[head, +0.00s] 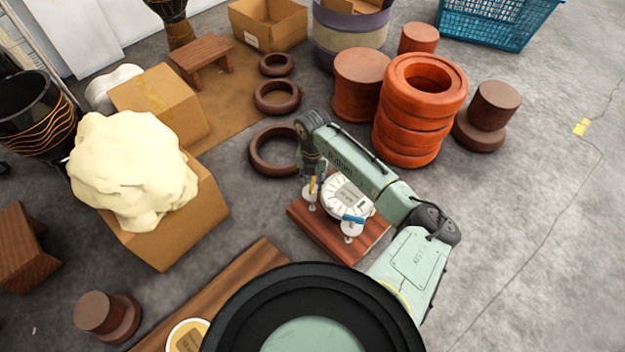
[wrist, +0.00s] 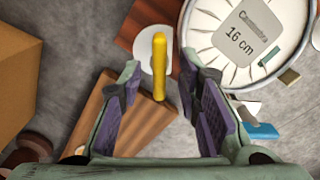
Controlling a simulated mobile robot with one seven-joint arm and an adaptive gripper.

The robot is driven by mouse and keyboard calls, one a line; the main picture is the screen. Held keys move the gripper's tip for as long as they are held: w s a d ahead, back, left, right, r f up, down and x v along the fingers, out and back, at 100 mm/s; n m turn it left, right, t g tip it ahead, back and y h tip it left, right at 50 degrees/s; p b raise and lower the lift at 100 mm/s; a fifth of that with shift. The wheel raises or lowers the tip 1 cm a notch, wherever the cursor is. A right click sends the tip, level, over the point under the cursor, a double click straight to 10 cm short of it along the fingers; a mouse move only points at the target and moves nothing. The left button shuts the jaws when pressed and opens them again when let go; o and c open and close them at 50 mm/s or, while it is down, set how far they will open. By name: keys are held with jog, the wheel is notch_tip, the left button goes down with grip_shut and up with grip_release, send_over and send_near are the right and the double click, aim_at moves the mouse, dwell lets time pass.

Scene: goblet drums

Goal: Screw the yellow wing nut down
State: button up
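The yellow wing nut (head: 312,186) stands upright above a pale round disc at the left of a reddish-brown wooden base (head: 334,243). In the wrist view the yellow wing nut (wrist: 160,66) appears edge-on between my fingertips, with a gap on each side. My gripper (head: 311,177) points down over it and is open; both purple-padded fingers (wrist: 160,72) show. A round white drum head labelled "16 cm" (wrist: 272,18) is beside it. A blue wing nut (head: 353,219) sits on another disc on the base, and is partly hidden in the wrist view (wrist: 260,132).
Brown rings (head: 272,160) lie behind the base, and stacked orange rings (head: 412,140) stand behind my arm. A cardboard box (head: 178,240) with a cream lump (head: 132,172) is at the left. A wooden plank (head: 215,300) lies in front. Floor at the right is mostly clear.

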jog(key=shift+f, duration=0.15)
jog(key=shift+c, duration=0.3)
grip_shut()
